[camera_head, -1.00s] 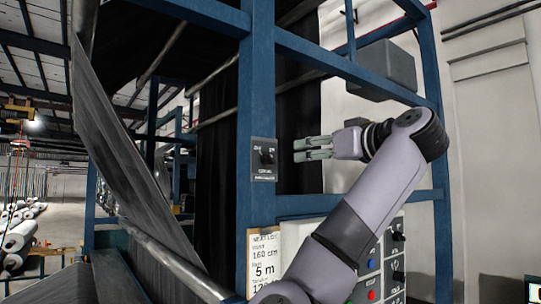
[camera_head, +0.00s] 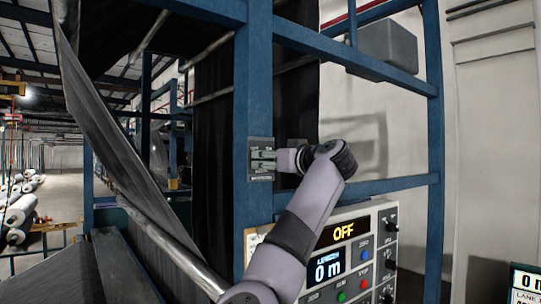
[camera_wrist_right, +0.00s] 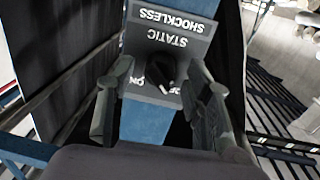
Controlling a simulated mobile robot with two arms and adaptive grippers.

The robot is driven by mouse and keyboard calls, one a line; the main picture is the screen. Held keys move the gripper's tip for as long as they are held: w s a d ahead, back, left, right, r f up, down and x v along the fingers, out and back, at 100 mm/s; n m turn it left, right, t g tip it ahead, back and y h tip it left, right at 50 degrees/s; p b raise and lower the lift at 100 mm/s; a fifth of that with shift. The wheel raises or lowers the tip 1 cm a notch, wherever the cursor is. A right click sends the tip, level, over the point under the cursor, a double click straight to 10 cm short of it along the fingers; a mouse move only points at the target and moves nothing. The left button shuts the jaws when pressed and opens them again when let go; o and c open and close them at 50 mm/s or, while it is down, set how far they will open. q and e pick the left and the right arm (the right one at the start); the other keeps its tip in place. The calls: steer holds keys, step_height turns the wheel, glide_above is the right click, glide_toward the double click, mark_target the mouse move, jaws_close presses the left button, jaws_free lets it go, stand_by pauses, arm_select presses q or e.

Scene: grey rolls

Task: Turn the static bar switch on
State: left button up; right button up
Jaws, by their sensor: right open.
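The static bar switch is a dark plate (camera_head: 258,143) on a blue upright post. In the right wrist view its plate (camera_wrist_right: 170,38) reads "STATIC SHOCKLESS" upside down, with a black knob (camera_wrist_right: 160,70) below the words. My right gripper (camera_head: 263,160) is in front of the plate and covers the knob in the head view. In the wrist view the open fingers (camera_wrist_right: 161,90) stand on either side of the knob, with gaps between. Which way the knob points is hard to tell. My left gripper is not in view.
A control panel (camera_head: 350,255) showing "OFF" and "0 m", with coloured buttons and knobs, stands below my right arm. Blue frame beams (camera_head: 400,184) cross behind the arm. A sloping grey fabric sheet (camera_head: 115,130) and a metal roller lie to the left.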

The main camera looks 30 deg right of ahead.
steer(key=shift+c, duration=0.5)
jaws_close()
